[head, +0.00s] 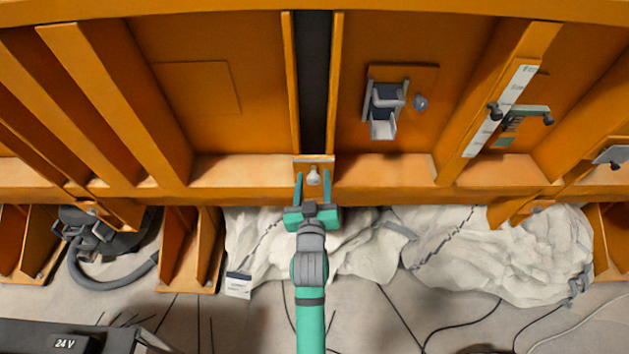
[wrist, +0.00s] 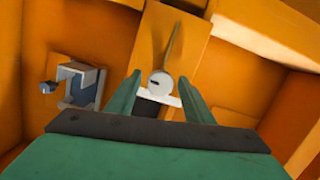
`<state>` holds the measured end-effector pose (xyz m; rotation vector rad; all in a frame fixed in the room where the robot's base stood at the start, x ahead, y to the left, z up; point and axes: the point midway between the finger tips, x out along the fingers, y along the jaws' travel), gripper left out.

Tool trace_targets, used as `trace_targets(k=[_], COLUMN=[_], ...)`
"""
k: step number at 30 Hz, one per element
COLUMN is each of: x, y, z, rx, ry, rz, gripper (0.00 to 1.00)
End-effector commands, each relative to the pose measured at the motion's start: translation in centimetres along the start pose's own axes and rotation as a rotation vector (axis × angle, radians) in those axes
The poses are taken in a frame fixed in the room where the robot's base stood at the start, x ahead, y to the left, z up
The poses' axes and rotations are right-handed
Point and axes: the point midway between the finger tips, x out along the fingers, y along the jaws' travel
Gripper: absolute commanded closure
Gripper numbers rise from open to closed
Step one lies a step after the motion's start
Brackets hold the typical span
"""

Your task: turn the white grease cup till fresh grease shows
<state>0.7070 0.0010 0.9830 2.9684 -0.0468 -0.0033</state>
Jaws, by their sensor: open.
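The white grease cup (head: 313,177) is small and sits on the orange ledge, below the dark vertical channel in the head view. In the wrist view the cup (wrist: 159,84) shows a round white face with a short dark mark, above a white strip. My green gripper (head: 313,184) is open, one finger on each side of the cup in the picture. In the wrist view the gripper's fingertips (wrist: 161,80) flank the cup with a gap on both sides. I see no contact, and I cannot tell how far the fingers reach along it. No fresh grease is visible.
A grey bracketed latch (head: 385,105) with a round knob (head: 420,102) is on the panel at right. A white scale strip (head: 500,108) is farther right. Pale crumpled sheeting (head: 490,255) and a grey hose (head: 110,278) lie below the ledge. Orange ribs flank the channel.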

Motion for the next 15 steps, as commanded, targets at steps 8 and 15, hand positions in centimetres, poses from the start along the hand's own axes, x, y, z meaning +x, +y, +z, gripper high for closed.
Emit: trace_targets(k=[8, 15], x=[0.08, 0.07], y=[-0.01, 0.55], z=[0.02, 0.13], rx=[0.000, 0.001], ry=[0.000, -0.001], rz=[0.000, 0.001], gripper=[0.55, 0.94])
